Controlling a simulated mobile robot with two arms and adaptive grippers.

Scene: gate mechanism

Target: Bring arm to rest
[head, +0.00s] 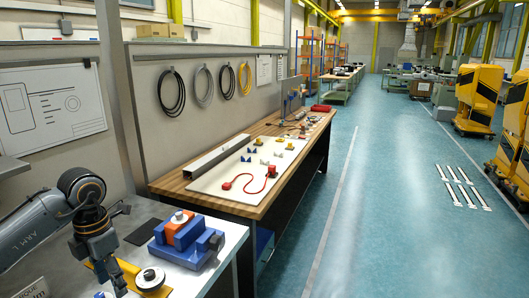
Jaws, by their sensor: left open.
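My left gripper (106,272) is at the lower left, at the end of my dark grey arm with orange rings. It points down over the light grey workbench, open, with nothing seen between its fingers. It hangs at the left end of a yellow bracket (140,277) that carries a round metal disc. A blue fixture (205,241) with an orange block (181,226) stands on the bench to the right of the gripper. The gap between fingertips and bench cannot be judged. My right gripper is not in view.
A wooden workbench (165,187) beyond holds a white board, a red cable (250,186) and a long metal rail (217,155). Coiled cables hang on the wall panel.

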